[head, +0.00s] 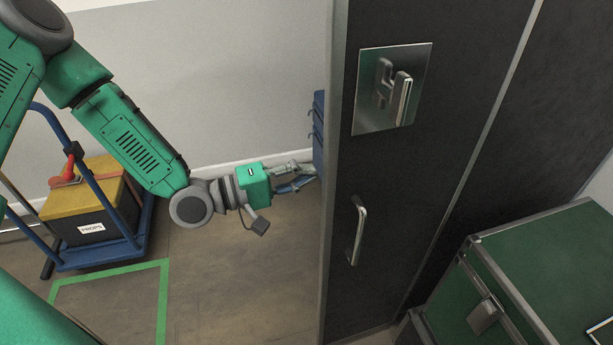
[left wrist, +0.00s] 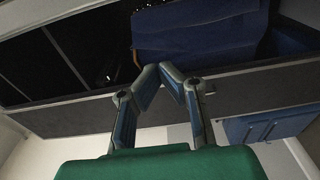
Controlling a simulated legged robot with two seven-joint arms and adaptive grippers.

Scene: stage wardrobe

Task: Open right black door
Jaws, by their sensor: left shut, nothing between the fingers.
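The black door (head: 420,185) with a grey metal edge fills the middle right of the head view. It carries a silver bar handle (head: 357,232) and, above it, a metal plate with a latch (head: 392,88). My left gripper (head: 312,172) is at the door's left edge, left of the bar handle and apart from it. In the left wrist view its fingertips (left wrist: 154,68) meet, with nothing between them, in front of a grey strip and a dark opening holding something blue (left wrist: 200,35). Whether the tips touch the edge is unclear. My right gripper is out of view.
A green trunk (head: 545,260) with metal edges stands at the lower right. A blue cabinet (head: 318,130) shows partly behind the door edge. A cart with a yellow-topped props box (head: 92,205) stands at the left. Floor between cart and door is clear, with green tape.

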